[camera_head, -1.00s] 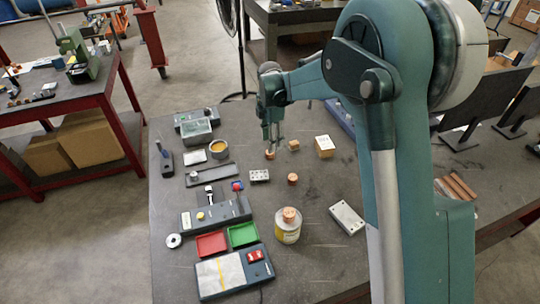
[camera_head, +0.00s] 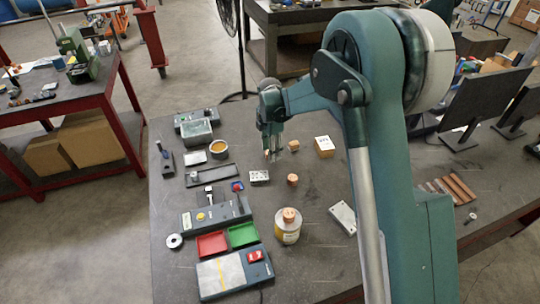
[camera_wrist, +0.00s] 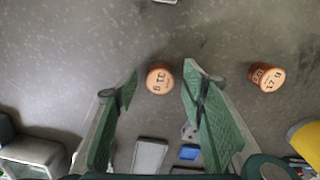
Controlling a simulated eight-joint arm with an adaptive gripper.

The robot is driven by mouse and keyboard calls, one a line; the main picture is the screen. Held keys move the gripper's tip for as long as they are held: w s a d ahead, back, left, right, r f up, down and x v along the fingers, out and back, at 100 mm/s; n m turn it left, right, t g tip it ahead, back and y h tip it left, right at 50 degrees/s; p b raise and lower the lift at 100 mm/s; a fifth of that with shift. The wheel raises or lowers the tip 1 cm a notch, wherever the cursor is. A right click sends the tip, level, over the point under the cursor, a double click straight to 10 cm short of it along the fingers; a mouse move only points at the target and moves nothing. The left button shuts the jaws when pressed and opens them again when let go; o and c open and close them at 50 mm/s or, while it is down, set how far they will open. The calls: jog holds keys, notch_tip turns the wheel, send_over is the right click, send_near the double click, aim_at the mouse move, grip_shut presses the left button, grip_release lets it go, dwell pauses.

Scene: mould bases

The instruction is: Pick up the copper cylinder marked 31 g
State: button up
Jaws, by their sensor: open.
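In the wrist view, a copper cylinder (camera_wrist: 160,78) stands on the dark table between and just beyond my open fingertips. Its top mark is turned over and seems to read 31 g. A second copper cylinder (camera_wrist: 266,77) stands to the right, outside the fingers; its mark looks like 17 g. My gripper (camera_wrist: 160,85) is open, empty and pointing down. In the head view, my gripper (camera_head: 272,153) hangs over the table's far middle, with a copper spot at its tip, partly hidden. A copper cylinder (camera_head: 292,180) stands nearer the camera.
A drilled plate (camera_head: 259,176) lies close by. Trays and devices fill the table's left side.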

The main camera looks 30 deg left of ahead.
jog(key=shift+f, duration=0.7)
jog(key=c, duration=1.1)
